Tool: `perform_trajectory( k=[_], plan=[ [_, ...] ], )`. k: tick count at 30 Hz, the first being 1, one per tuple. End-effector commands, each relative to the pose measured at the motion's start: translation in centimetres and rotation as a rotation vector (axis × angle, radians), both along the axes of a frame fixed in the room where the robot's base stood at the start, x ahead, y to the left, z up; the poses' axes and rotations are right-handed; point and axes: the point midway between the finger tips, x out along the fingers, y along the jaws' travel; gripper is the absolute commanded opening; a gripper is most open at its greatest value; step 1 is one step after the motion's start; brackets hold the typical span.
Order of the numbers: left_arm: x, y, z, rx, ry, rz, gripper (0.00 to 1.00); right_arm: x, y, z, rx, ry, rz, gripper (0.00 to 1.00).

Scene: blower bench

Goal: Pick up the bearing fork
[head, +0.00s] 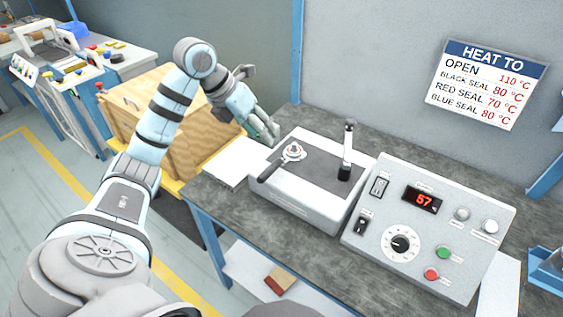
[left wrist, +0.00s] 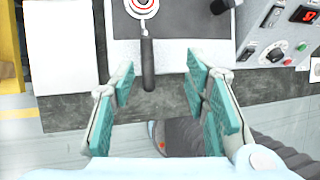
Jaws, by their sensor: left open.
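The bearing fork (head: 272,169) has a black handle and a round head. It lies on the dark top plate of a pale box-shaped unit (head: 295,200), with its handle reaching over the front left edge. A red and white ring (head: 294,150) sits at its head. In the left wrist view the fork handle (left wrist: 148,65) points down toward the space between my fingers, with the ring at the top edge. My left gripper (head: 262,133) is open and empty, above and behind the fork, apart from it. My right gripper is not in view.
A black upright post (head: 346,155) stands on the unit, right of the fork. A control panel (head: 425,225) reading 57 stands to the right. A white sheet (head: 236,163) lies left of the unit. A wooden crate (head: 165,125) stands behind my left arm.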

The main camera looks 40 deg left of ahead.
Motion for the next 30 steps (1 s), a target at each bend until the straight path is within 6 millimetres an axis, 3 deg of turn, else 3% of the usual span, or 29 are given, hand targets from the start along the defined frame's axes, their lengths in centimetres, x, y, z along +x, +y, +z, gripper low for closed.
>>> perform_trajectory(
  k=[3,10,21,30],
  plan=[
    [-0.5,1.6,-1.0,0.047,0.054,0.043,0.42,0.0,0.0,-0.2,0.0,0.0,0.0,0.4],
    [1.7,0.4,-6.6,0.046,0.057,0.04,0.42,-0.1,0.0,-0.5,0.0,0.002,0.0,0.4],
    [3.9,-0.8,-12.2,0.045,0.054,0.038,0.42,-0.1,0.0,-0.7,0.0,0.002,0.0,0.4],
    [4.3,-0.9,-13.1,0.049,0.051,0.037,0.39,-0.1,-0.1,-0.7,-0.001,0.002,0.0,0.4]
  ],
)
